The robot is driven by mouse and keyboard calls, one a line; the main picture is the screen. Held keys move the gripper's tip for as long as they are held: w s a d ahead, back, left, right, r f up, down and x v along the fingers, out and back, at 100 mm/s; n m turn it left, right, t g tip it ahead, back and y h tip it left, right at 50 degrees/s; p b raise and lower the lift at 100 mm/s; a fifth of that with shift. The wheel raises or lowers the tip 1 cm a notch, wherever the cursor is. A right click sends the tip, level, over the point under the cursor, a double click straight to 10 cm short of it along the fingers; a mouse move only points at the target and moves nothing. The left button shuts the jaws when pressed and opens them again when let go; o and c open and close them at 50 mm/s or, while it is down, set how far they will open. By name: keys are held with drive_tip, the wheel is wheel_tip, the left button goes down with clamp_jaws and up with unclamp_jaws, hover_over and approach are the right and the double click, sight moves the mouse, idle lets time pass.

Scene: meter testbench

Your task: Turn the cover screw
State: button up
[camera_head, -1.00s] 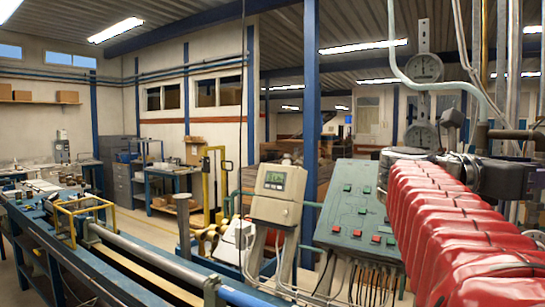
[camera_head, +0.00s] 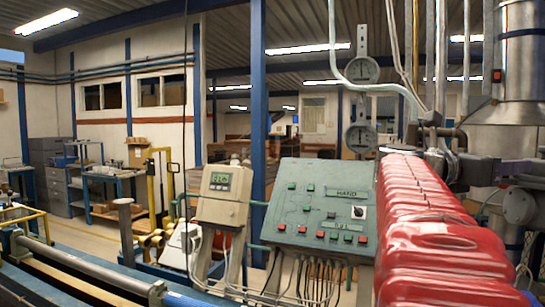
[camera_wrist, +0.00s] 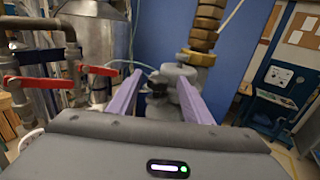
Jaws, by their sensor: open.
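My gripper (camera_wrist: 158,100) is open in the wrist view, its two purple fingers apart with nothing held between them. Beyond and between the fingers is a grey meter body (camera_wrist: 178,72) with a small dark part (camera_wrist: 157,87) near its front. I cannot tell whether this dark part is the cover screw. In the head view my red-sleeved arm reaches away on the right, and a purple finger shows near a grey rounded body (camera_head: 519,206) at the right edge. Contact cannot be made out.
Brass fittings (camera_wrist: 205,32) rise above the meter. Pipes with red lever handles (camera_wrist: 42,80) and a metal tank (camera_wrist: 95,45) stand left in the wrist view. A green control panel (camera_head: 322,212) and a beige display box (camera_head: 222,190) stand left of my arm in the head view.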

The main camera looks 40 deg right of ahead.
drive_tip(key=shift+s+d, duration=0.1)
drive_tip(key=shift+d, duration=0.05)
drive_tip(key=c, duration=1.1)
drive_tip(key=shift+o, duration=0.2)
